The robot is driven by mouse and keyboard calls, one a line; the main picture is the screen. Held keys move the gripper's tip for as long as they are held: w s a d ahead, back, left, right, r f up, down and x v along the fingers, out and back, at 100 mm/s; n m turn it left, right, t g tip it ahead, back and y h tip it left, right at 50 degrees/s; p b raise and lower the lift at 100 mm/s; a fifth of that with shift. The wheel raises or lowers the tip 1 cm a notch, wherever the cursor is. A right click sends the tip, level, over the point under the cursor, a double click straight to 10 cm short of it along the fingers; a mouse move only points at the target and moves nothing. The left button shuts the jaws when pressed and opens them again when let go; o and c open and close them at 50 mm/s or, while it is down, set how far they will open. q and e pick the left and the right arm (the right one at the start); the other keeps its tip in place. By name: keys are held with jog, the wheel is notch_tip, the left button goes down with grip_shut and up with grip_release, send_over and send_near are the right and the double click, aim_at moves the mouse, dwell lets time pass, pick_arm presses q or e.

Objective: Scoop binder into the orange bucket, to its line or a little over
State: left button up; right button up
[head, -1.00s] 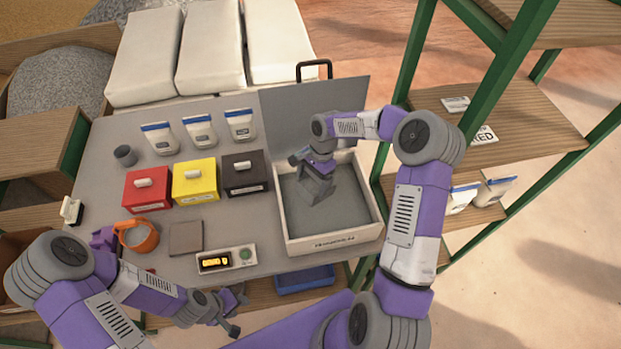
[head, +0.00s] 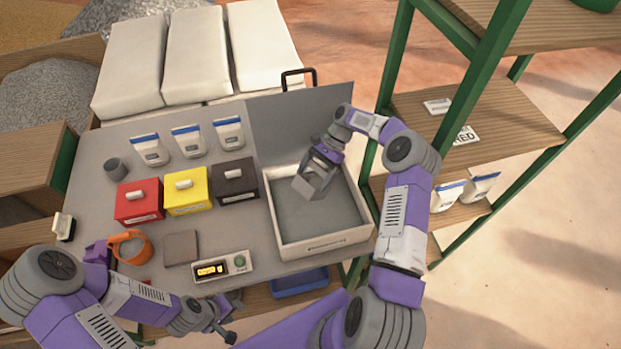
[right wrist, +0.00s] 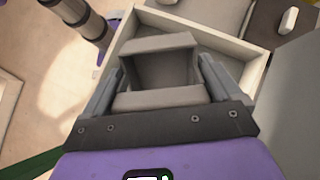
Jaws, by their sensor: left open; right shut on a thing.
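The orange bucket (head: 131,247) stands on the bench at the front left, behind my left arm; its fill line cannot be made out. A white-walled bin (head: 323,243) at the bench's right holds grey powder, the binder. My right gripper (head: 318,170) is shut on a grey scoop (head: 312,184) above the bin's left back part. In the right wrist view the scoop (right wrist: 155,72) sits between the fingers; its hollow looks grey, and I cannot tell if it holds binder. My left gripper (head: 221,325) is open and empty near the bench's front edge.
A scale with a lit display (head: 211,269) and a flat grey plate (head: 181,247) lie between bucket and bin. Red (head: 138,202), yellow (head: 187,190) and dark (head: 235,182) boxes stand behind. The bin's grey lid (head: 300,120) stands open. A green-framed shelf (head: 470,130) is at right.

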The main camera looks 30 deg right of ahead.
jog(key=shift+w+d+f+y+b, duration=0.15)
jog(key=shift+w+d+y+b, duration=0.05)
jog(key=shift+d+y+b, duration=0.45)
jog(key=shift+w+d+g+y+b, duration=0.1)
jog(key=shift+d+g+y+b, duration=0.05)
jog(key=shift+g+y+b, duration=0.3)
jog(key=shift+r, duration=0.2)
dwell(0.4)
